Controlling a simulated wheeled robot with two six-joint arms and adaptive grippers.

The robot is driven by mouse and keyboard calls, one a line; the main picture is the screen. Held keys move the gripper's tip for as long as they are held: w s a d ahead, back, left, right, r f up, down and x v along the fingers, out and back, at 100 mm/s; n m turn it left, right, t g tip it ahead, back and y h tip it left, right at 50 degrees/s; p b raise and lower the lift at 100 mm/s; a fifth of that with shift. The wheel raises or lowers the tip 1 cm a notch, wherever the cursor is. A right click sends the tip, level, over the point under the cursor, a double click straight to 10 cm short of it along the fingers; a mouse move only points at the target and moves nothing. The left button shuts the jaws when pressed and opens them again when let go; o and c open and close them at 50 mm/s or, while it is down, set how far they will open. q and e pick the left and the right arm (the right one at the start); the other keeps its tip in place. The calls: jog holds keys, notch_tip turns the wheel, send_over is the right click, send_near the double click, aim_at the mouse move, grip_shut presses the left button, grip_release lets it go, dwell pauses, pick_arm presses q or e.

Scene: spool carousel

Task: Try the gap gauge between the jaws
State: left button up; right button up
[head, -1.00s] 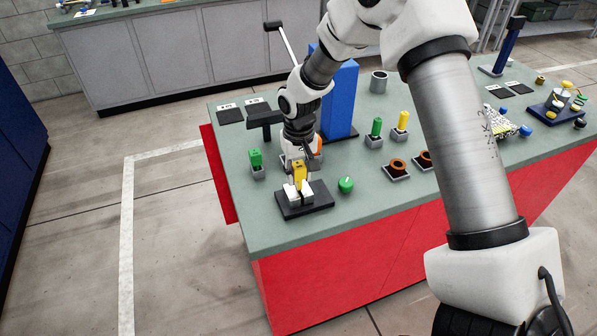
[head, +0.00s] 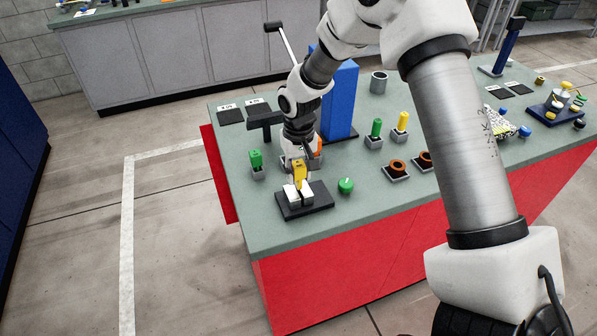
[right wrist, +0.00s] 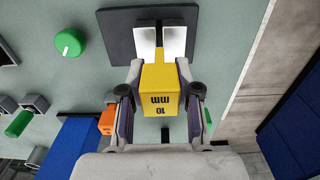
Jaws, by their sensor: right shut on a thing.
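The yellow gap gauge (right wrist: 160,92), marked 10 mm, is held between the fingers of my right gripper (right wrist: 160,100). It also shows in the head view (head: 299,172). The two pale jaws (right wrist: 146,40) stand on a dark base plate (right wrist: 113,30), with a narrow dark gap between them. The plate also shows in the head view (head: 318,204). The gauge is right at the jaws, over their near ends in the wrist view. Its lower end is hidden, so I cannot tell how deep it sits in the gap. My left gripper is out of view.
A green knob (head: 346,186) is right of the plate. A green gauge (head: 255,159) stands in a holder at left, and an orange gauge (right wrist: 107,121) is behind my gripper. A tall blue column (head: 340,100) stands behind. The table's front left corner is clear.

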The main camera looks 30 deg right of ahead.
jog(key=shift+r+p, duration=2.8)
jog(key=shift+r, duration=0.65)
